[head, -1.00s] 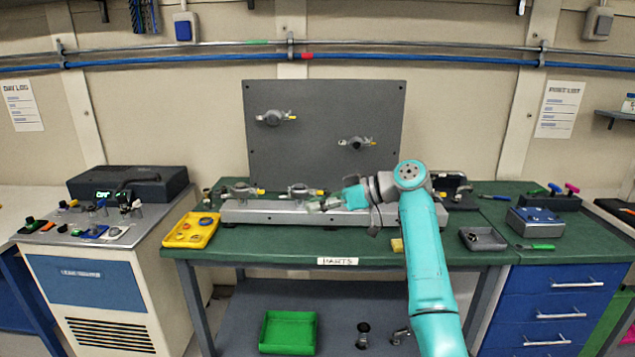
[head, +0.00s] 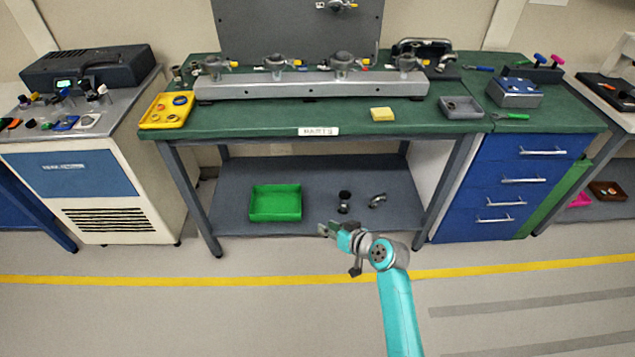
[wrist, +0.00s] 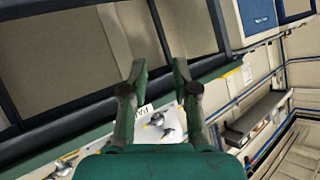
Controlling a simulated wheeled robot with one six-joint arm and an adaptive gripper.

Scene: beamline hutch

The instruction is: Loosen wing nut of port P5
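Several clamped ports with wing nuts stand along the grey rail (head: 310,87) on the green bench: a far-left one (head: 213,66), a second (head: 275,65), a third (head: 340,64) and a right one (head: 407,63). Another port (head: 341,5) sits on the upright grey panel, cut by the top edge. No port label is readable, so I cannot tell which is P5. My gripper (head: 324,230) is low in front of the bench, well away from every port. In the wrist view my gripper (wrist: 160,76) has its fingers apart with nothing between them.
A green bin (head: 275,217) and small fittings (head: 344,205) lie on the lower shelf. Blue drawers (head: 515,180) stand right. The floor in front is clear.

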